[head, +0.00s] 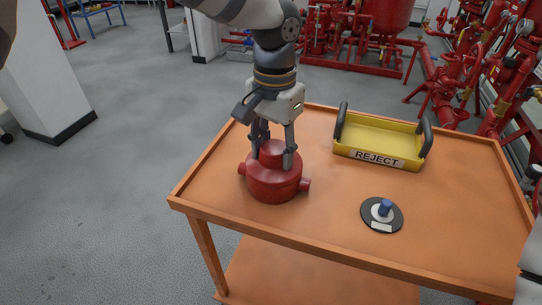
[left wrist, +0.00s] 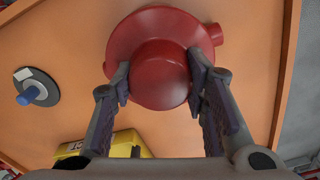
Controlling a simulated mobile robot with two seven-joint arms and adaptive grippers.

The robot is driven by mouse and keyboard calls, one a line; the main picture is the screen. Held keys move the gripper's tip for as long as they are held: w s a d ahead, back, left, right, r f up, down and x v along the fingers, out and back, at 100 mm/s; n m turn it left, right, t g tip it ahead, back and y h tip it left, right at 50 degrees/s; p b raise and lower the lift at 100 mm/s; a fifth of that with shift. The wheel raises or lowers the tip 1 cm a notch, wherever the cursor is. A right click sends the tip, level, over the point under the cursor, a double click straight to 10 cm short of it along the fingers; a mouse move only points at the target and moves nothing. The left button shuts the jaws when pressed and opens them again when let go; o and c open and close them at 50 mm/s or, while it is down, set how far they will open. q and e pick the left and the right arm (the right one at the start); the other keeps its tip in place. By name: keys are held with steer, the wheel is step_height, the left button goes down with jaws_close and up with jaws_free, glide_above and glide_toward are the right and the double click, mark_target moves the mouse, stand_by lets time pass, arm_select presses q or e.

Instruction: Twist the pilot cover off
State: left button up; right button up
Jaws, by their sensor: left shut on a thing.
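A red pilot valve body (head: 272,185) with side stubs stands upright near the left front of the orange table. Its round red cover (head: 272,152) is on top. My left gripper (head: 273,158) comes down from above, with one finger on each side of the cover. In the left wrist view the cover (left wrist: 162,75) sits between the two fingers (left wrist: 160,85), which are shut on it. The cover is on the body (left wrist: 125,40), with no gap visible. At the right edge of the head view a pale part of my own body shows; my right gripper is not seen.
A yellow tray (head: 366,157) labelled REJECT, with dark handles, stands at the back of the table (head: 460,185). A black disc (head: 393,220) with a blue peg (head: 385,207) lies to the right of the valve. The table's right side is clear.

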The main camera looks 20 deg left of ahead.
arm_select(q)
steer(key=shift+r+n, duration=0.15)
steer(key=shift+n, duration=0.15)
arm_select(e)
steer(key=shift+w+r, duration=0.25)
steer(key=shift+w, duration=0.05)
arm_select(q)
steer(key=shift+n+p, duration=0.3)
steer(key=shift+n, duration=1.5)
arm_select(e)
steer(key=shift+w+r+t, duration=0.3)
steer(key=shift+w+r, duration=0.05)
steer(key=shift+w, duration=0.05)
arm_select(q)
steer(key=n, duration=0.4)
steer(key=shift+f, duration=0.2)
steer(key=n, duration=0.2)
steer(key=shift+n, duration=0.3)
